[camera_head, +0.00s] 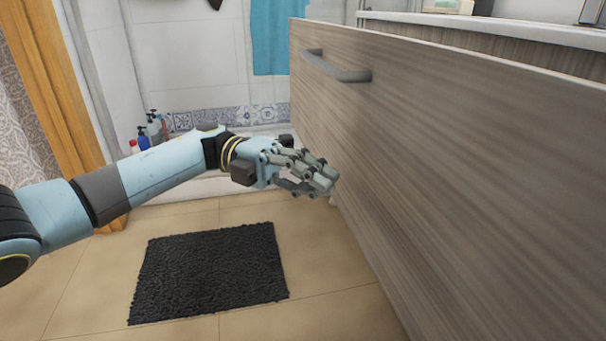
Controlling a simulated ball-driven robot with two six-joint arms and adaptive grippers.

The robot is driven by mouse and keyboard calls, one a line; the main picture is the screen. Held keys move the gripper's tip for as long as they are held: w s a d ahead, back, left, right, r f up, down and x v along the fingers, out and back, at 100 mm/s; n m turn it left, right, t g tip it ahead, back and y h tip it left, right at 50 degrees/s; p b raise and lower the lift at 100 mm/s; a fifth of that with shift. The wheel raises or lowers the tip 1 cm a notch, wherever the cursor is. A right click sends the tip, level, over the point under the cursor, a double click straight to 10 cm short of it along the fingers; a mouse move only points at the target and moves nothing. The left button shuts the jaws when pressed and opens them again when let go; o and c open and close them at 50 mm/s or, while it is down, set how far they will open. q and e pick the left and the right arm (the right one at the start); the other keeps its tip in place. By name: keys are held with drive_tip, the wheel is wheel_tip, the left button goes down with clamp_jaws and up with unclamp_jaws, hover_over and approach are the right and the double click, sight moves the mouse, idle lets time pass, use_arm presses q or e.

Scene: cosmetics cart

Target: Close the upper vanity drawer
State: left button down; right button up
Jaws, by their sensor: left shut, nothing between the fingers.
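The upper vanity drawer (450,140) has a grey-brown wood-grain front that fills the right half of the view. It is pulled out, with a gap between its front and the cabinet behind at the top right. A grey bar handle (335,68) is fixed near its upper far end. My left gripper (332,183) is shut and empty, low beside the far part of the drawer front and below the handle. I cannot tell whether its fingertips touch the front. My right gripper is not in view.
A dark bath mat (210,272) lies on the beige tiled floor. Several bottles (147,133) stand by the tub behind my left arm. A blue towel (270,38) hangs at the back. A white countertop (490,27) tops the vanity.

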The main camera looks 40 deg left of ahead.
sight(395, 194)
use_arm(q)
drive_tip(key=shift+w+d+b, duration=0.25)
drive_tip(key=shift+w+d, duration=0.3)
drive_tip(key=shift+d, duration=0.25)
drive_tip(key=shift+w+d+b, duration=0.25)
drive_tip(key=shift+w+d, duration=0.25)
drive_tip(key=shift+d, duration=0.35)
drive_tip(key=shift+w+d+b, duration=0.25)
drive_tip(key=shift+w+d, duration=0.3)
drive_tip(key=shift+d, duration=0.25)
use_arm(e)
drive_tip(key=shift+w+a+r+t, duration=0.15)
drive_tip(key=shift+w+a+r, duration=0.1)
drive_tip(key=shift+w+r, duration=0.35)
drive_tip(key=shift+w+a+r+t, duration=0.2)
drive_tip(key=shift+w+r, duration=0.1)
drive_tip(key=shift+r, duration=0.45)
